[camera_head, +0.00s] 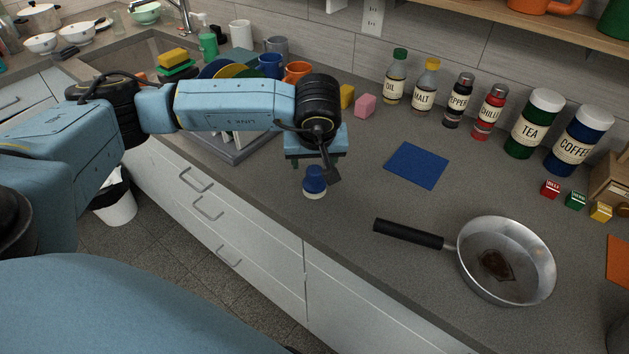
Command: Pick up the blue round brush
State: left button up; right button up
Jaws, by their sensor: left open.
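The blue round brush (315,182) stands on the grey counter near its front edge, with a blue knob on top and a pale base below. My left gripper (314,167) is open and points down, just above and behind the brush. One dark finger shows close to the blue knob at its right. The gap between finger and knob is hard to judge, and the other finger is partly hidden. My right gripper does not show.
A frying pan (507,260) with a dark stain inside lies at the right, its handle toward the brush. A blue mat (416,166) lies behind it. A dish rack (233,148) is left of the gripper. Bottles and canisters (532,125) line the wall.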

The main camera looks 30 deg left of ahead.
aim_at(314, 170)
pick_arm(q)
jog(key=x, duration=0.5)
jog(key=shift+s+d+f, duration=0.15)
jog(key=shift+d+f, duration=0.1)
jog(key=c, duration=1.1)
jog(key=shift+r, duration=0.1)
notch_tip(314, 170, up, 10)
jog(key=shift+f, duration=0.1)
